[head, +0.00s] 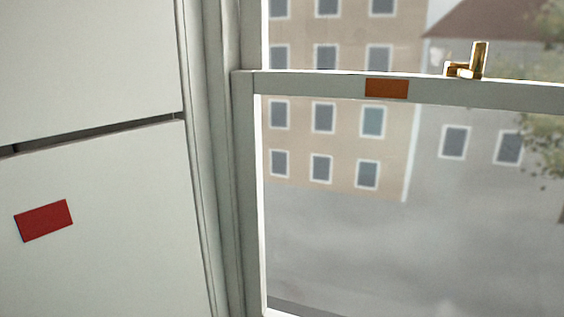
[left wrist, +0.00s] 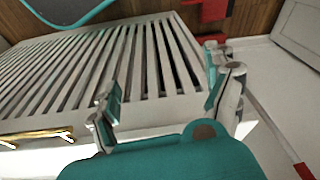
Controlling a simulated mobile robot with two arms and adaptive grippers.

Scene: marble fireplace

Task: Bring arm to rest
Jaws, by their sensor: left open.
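My left gripper (left wrist: 165,82) shows in the left wrist view. Its two fingers stand wide apart, with nothing between them. Its teal body fills the bottom middle of that view. Beyond the fingers is a white slatted piece (left wrist: 92,72), apart from the fingers as far as I can tell. Neither of my arms shows in the head view, and my right gripper is in no view.
The head view shows a window sash (head: 310,84) with an orange patch (head: 386,88) and a brass latch (head: 468,64). A white panel (head: 110,220) at left bears a red patch (head: 43,220). The wrist view shows a brass handle (left wrist: 38,136), wood floor (left wrist: 255,14) and a red piece (left wrist: 214,10).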

